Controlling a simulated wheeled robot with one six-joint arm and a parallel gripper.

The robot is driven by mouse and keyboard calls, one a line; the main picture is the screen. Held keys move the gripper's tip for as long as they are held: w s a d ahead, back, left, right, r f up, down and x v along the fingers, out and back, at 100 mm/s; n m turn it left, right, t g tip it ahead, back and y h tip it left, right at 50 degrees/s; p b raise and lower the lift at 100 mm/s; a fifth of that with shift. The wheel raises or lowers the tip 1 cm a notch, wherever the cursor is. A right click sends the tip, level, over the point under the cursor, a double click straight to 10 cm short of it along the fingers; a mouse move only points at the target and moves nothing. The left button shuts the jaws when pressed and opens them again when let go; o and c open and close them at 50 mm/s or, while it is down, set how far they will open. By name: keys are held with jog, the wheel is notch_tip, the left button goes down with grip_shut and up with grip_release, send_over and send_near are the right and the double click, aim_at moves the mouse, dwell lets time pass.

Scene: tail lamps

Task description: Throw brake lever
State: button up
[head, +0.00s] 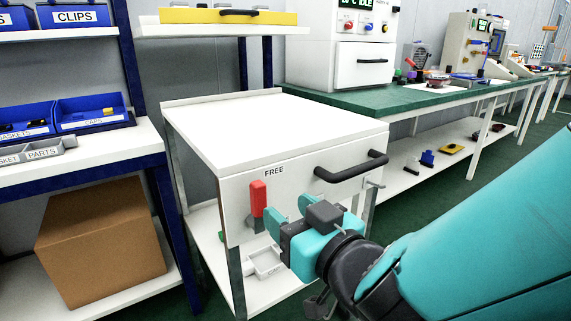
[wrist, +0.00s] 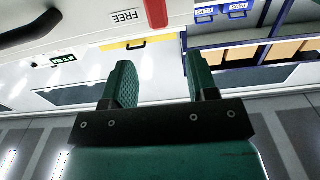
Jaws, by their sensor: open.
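The brake lever has a red handle (head: 258,198) that stands upright on the front of a white cart (head: 237,184), left of and below the label FREE (head: 274,171). Its dark pivot shows below the red part. My gripper (head: 290,212) is open and empty, close to the lever on its right in the head view. In the wrist view the lever's red end (wrist: 157,13) shows at the top edge, beyond the gap between my two green fingers (wrist: 163,80). I see no contact with it. The label FREE appears upside down there.
A black handle (head: 351,167) sticks out of the cart's front to the right of the lever. A shelf with blue bins (head: 92,106) and a cardboard box (head: 100,243) stands at left. A green-topped bench (head: 420,97) with machines runs along the back right.

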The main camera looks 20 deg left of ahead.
aim_at(261, 188)
jog(key=p+x, duration=0.2)
jog(key=x, duration=0.8)
jog(key=shift+w+a, duration=0.1)
jog(key=shift+w, duration=0.15)
grip_shut()
